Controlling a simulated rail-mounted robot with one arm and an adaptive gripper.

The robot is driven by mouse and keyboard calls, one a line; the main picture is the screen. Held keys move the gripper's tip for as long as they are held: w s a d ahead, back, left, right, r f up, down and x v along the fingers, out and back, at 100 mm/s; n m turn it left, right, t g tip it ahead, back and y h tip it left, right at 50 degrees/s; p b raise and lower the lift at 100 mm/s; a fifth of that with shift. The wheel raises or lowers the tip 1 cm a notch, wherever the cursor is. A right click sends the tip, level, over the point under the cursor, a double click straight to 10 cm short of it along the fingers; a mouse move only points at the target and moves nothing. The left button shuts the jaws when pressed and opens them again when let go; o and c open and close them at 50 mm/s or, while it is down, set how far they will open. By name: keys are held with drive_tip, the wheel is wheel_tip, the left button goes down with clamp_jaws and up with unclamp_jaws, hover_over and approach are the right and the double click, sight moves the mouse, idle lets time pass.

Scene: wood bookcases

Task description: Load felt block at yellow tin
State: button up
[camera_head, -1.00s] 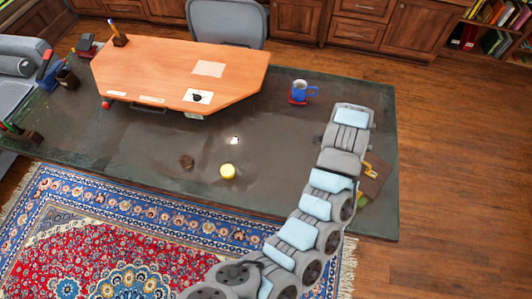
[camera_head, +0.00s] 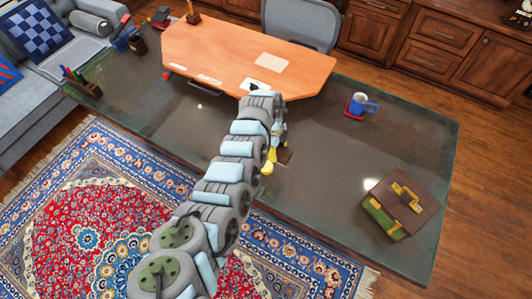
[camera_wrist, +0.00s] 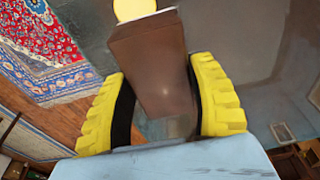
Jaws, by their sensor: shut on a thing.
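A brown block (camera_wrist: 148,62), which I take for the felt block, is held between the yellow fingers of my gripper (camera_wrist: 160,85). It also shows in the head view (camera_head: 286,156). The yellow tin (camera_head: 267,169) is just left of and below the block in the head view, partly hidden by my arm. In the wrist view the round yellow tin (camera_wrist: 134,8) shows past the block's far end, cut by the frame edge. I cannot tell whether block and tin touch.
The dark table (camera_head: 325,185) has free room right of my gripper. A brown-and-green briefcase (camera_head: 405,205) lies at the right. A blue mug (camera_head: 362,104) stands on a red coaster. An orange desk panel (camera_head: 225,60) lies behind, with a grey chair (camera_head: 300,22) beyond.

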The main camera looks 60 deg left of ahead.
drive_tip(key=s, duration=0.1)
drive_tip(key=s+a+f, duration=0.1)
drive_tip(key=s, duration=0.2)
drive_tip(key=shift+a+f, duration=0.3)
drive_tip(key=shift+a, duration=0.1)
drive_tip(key=b, duration=0.6)
hover_over(267, 167)
drive_tip(key=f, duration=0.5)
drive_tip(key=shift+s+a+f, duration=0.1)
drive_tip(key=shift+a+f, duration=0.2)
drive_tip(key=shift+f, duration=0.1)
drive_tip(key=shift+f, duration=0.55)
idle(1.7)
drive_tip(key=shift+r+p, duration=3.55)
drive_tip(key=shift+r, duration=0.05)
